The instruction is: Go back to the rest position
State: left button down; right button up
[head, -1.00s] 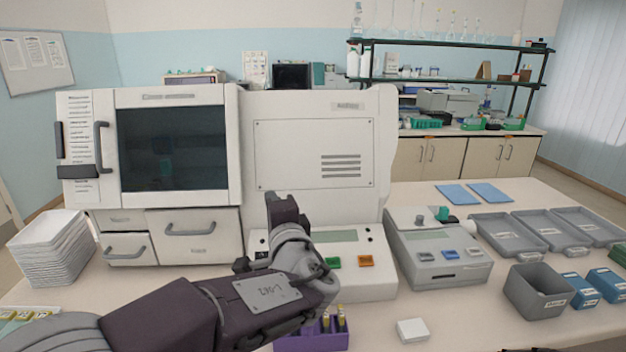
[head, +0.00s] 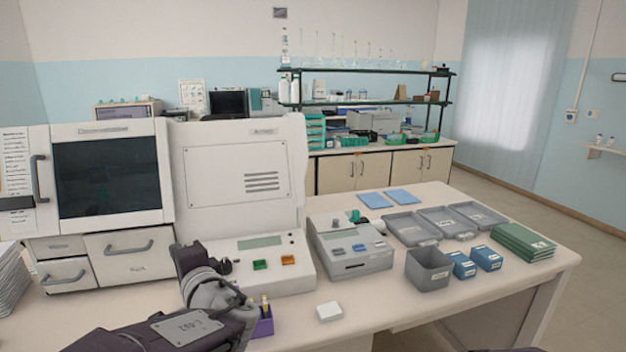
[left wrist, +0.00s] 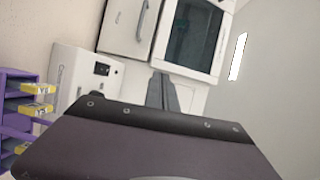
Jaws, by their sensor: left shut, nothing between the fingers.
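My left gripper (head: 187,258) is in the lower left of the head view, in front of the large white staining machine (head: 112,185). It is raised above the table and holds nothing. Its fingers are shut and also show at the middle of the left wrist view (left wrist: 163,92). The purple rack (head: 264,326) with yellow-capped items is just right of my left arm, partly hidden by it, and shows at the left edge of the wrist view (left wrist: 18,84). My right gripper is not in view.
The white table (head: 400,309) carries a grey device (head: 350,248), grey trays (head: 412,229), a grey bin (head: 428,269), blue boxes (head: 487,258), a green stack (head: 523,242) and a small white block (head: 329,311). White trays (head: 10,280) are stacked at the left edge. The front right tabletop is clear.

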pick_arm(q)
jog(key=s+a+f+n+g+h+p, duration=0.1)
jog(key=s+a+f+n+g+p, duration=0.2)
jog(key=s+f, duration=0.35)
jog(key=s+a+f+n+g+h, duration=0.1)
jog(key=s+a+f+n+g, duration=0.1)
jog(key=s+f+g, duration=0.5)
jog(key=s+d+f+n+g+h+p, duration=0.25)
jog(key=s+d+f+h, duration=0.3)
jog(key=f, duration=0.35)
jog(key=d+f+n+t+h+b, duration=0.1)
jog(key=d+f+n+h, duration=0.2)
jog(key=d, duration=0.5)
jog(key=shift+s+d+f+h, duration=0.2)
jog(key=shift+s+d+h, duration=0.15)
jog(key=shift+s, duration=0.05)
